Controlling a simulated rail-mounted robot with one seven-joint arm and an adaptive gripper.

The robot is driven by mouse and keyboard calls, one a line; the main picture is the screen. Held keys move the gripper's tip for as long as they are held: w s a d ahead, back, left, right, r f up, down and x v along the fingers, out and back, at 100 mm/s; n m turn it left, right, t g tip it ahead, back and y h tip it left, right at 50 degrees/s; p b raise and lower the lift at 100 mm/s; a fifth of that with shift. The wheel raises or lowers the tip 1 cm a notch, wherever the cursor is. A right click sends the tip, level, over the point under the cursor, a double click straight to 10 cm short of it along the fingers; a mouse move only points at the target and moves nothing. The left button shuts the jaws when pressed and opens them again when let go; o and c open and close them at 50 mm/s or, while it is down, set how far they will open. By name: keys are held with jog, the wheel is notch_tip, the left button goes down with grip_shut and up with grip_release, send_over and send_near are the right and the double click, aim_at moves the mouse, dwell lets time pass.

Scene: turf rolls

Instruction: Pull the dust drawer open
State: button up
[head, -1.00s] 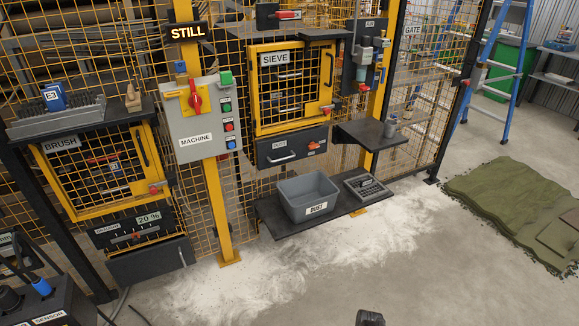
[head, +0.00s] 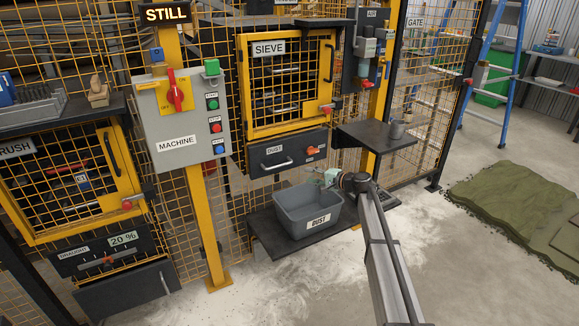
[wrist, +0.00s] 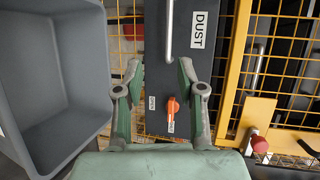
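The dust drawer (head: 287,152) is a dark front labelled DUST below the sieve door, and it looks closed. Its silver bar handle (head: 277,164) is at the lower left of the front. An orange latch (head: 313,150) sits at its right end. In the wrist view the drawer front (wrist: 155,60) appears turned on its side, with the handle (wrist: 168,30) at the top and the latch (wrist: 173,105) between my fingers in the picture. My gripper (wrist: 158,72) is open and empty. In the head view my gripper (head: 327,176) is below the latch, by the bin's upper right.
A grey bin (head: 293,213) labelled DUST stands on a dark shelf under the drawer, close to my gripper. The sieve door (head: 290,85) is above. A STILL sign is lit.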

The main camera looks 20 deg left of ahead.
aim_at(279, 166)
jog(key=shift+m+t, duration=0.4)
jog(key=x, duration=0.5)
jog(key=r+x, duration=0.1)
jog(key=x, duration=1.1)
jog(key=shift+w+a+r, duration=0.15)
jog(key=shift+a, duration=0.1)
grip_shut()
